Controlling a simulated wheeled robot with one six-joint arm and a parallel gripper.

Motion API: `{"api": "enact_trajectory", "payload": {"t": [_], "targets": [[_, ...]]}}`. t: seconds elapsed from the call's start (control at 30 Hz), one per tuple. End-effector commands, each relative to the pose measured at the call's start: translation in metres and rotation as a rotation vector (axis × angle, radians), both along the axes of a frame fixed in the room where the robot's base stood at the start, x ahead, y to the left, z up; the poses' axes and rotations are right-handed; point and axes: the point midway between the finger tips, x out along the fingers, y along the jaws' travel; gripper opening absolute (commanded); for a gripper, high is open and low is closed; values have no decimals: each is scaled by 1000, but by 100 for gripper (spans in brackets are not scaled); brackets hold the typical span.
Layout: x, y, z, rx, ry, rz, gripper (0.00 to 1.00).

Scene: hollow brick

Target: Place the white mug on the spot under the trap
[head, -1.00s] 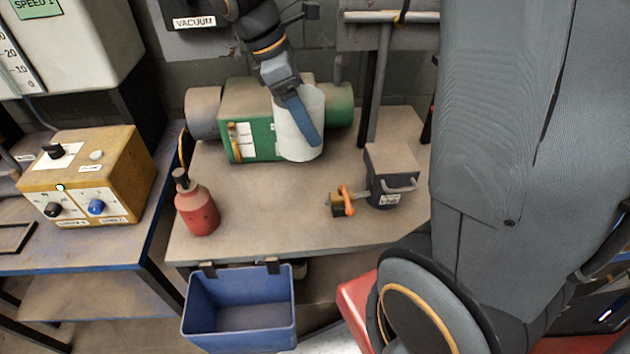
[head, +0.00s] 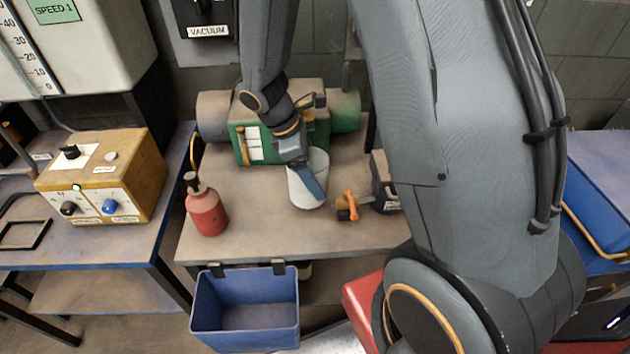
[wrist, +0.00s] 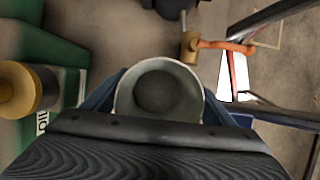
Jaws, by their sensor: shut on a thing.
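The white mug (head: 298,190) is held upright in my gripper (head: 311,182), one blue finger across its near side. In the wrist view the mug (wrist: 125,95) opens towards the camera between both fingers (wrist: 160,98), and its inside looks empty. It is over the middle of the bench; I cannot tell whether its base touches the top. The trap (head: 384,185), a dark grey box, stands just to the right, partly hidden by my arm. Its brass valve with an orange handle (head: 351,205) points towards the mug, apart from it. I cannot make out a marked spot.
The green pump (head: 245,150) stands behind the mug. A red bottle (head: 207,212) stands at the bench's left. A blue bin (head: 245,310) hangs at the front edge. The bench (head: 255,225) is clear between bottle and mug. A yellow control box (head: 100,175) is on the left table.

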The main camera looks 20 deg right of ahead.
Motion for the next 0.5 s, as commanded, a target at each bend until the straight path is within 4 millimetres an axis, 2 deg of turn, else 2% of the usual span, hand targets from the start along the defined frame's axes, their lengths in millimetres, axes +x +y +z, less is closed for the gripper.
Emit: {"api": "enact_trajectory", "payload": {"t": [0.2, 0.5], "targets": [[-1, 0, -28, -1, 5, 0, 53], [-1, 0, -33, 0, 1, 0, 53]]}}
